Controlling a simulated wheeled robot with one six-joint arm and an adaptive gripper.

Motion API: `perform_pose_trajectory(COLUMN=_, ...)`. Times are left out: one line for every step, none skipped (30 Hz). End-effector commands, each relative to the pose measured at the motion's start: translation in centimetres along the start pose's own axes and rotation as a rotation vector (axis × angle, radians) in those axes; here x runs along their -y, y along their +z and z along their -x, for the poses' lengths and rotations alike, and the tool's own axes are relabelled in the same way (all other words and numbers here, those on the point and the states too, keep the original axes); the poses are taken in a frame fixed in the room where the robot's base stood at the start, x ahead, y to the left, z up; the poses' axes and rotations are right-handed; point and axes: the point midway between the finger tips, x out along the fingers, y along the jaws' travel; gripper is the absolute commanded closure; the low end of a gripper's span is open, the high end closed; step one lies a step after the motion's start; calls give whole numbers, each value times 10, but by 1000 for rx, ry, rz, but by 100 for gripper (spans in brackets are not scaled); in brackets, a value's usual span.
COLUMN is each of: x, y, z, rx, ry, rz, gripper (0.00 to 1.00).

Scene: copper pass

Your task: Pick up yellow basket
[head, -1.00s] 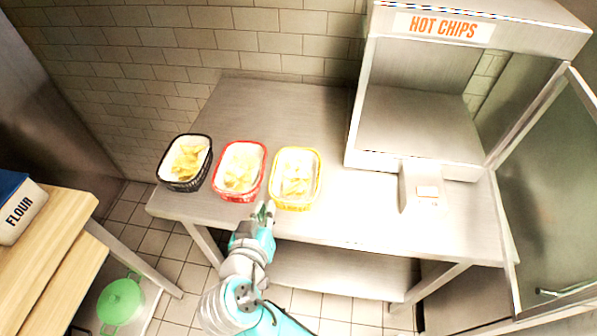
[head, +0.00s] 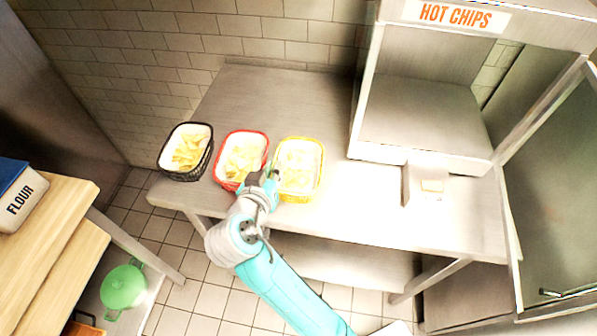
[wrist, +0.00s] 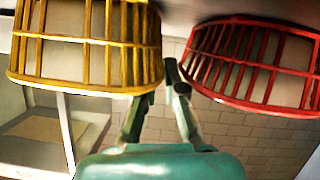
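The yellow basket (head: 300,168) is the rightmost of three wire baskets in a row on the steel table. It stands upright with a white liner and chips inside. In the wrist view its yellow bars (wrist: 85,45) fill the upper left. My gripper (head: 273,178) is at its front left side, close to the gap beside the red basket (head: 240,160). In the wrist view my gripper (wrist: 160,85) shows its two fingers apart, one by the yellow basket's edge and one in the gap. The left fingertip is partly hidden, so contact is unclear.
The red basket also shows close by in the wrist view (wrist: 255,60). A black basket (head: 186,152) stands farther left. The steel table (head: 290,95) is clear behind the baskets. A hot chips cabinet (head: 425,120) stands to the right.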

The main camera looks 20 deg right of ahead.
Motion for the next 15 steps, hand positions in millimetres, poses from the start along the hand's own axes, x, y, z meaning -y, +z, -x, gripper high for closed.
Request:
perform_pose_trajectory(x=0, y=0, z=-8, rx=1, ry=3, rz=0, gripper=91)
perform_pose_trajectory(x=0, y=0, z=-12, rx=0, ry=3, rz=1, gripper=91)
perform_pose_trajectory(x=-1, y=0, z=-16, rx=1, ry=3, rz=1, gripper=91)
perform_pose_trajectory(x=-1, y=0, z=-19, rx=0, ry=3, rz=0, gripper=91)
perform_pose_trajectory(x=0, y=0, z=-21, rx=0, ry=1, rz=0, gripper=91)
perform_pose_trajectory(x=0, y=0, z=-23, rx=0, ry=0, rz=0, gripper=91)
perform_pose_trajectory(x=0, y=0, z=-24, rx=0, ry=0, rz=0, gripper=91)
perform_pose_trajectory(x=0, y=0, z=-24, rx=0, ry=0, rz=1, gripper=91)
perform_pose_trajectory(x=0, y=0, z=-25, rx=0, ry=0, rz=1, gripper=91)
perform_pose_trajectory(x=0, y=0, z=-25, rx=0, ry=-1, rz=1, gripper=91)
perform_pose_trajectory(x=0, y=0, z=-25, rx=0, ry=-1, rz=1, gripper=91)
perform_pose_trajectory(x=0, y=0, z=-24, rx=0, ry=-1, rz=1, gripper=91)
perform_pose_trajectory(x=0, y=0, z=-24, rx=0, ry=-1, rz=1, gripper=91)
perform_pose_trajectory(x=0, y=0, z=-24, rx=0, ry=-1, rz=1, gripper=91)
perform_pose_trajectory(x=0, y=0, z=-24, rx=0, ry=-1, rz=1, gripper=100)
